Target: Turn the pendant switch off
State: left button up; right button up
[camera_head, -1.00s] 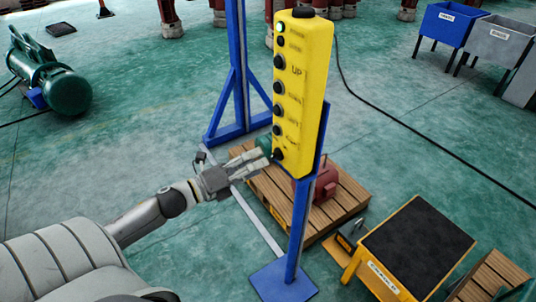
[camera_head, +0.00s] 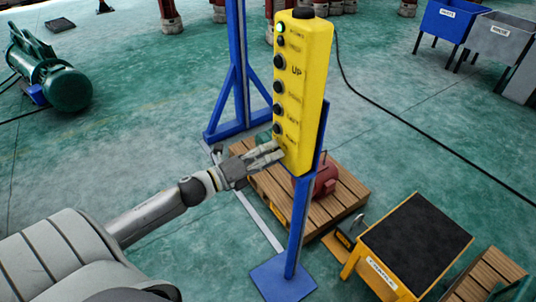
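The yellow pendant (camera_head: 308,75) stands upright on a blue post (camera_head: 299,225). A bright indicator light (camera_head: 281,29) shows near the top of its button face, with a column of black buttons below and a dark cap (camera_head: 302,12) on top. One button (camera_head: 278,62) is labelled UP. My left gripper (camera_head: 281,151) is at the pendant's lower end, with its fingers over the spot of the lowest button, which is hidden. I cannot tell whether the fingertips touch the face, or whether they are apart. My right gripper is not in view.
Behind the post lies a wooden pallet (camera_head: 330,208) with a red motor (camera_head: 325,180). A yellow stand with a black top (camera_head: 415,245) is at right. A blue frame (camera_head: 240,80) stands behind the pendant. A black cable (camera_head: 400,122) crosses the floor.

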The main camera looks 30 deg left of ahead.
pick_arm(q)
jog(key=c, duration=0.5)
jog(key=shift+c, duration=0.2)
jog(key=shift+n, duration=0.3)
jog(key=n+p, duration=0.1)
jog(key=n, duration=0.2)
jog(key=n+p, duration=0.2)
jog(key=n, duration=0.2)
jog(key=n+p, duration=0.2)
jog(key=n, duration=0.2)
jog(key=shift+f, duration=0.25)
jog(key=shift+n, duration=0.4)
jog(key=o, duration=1)
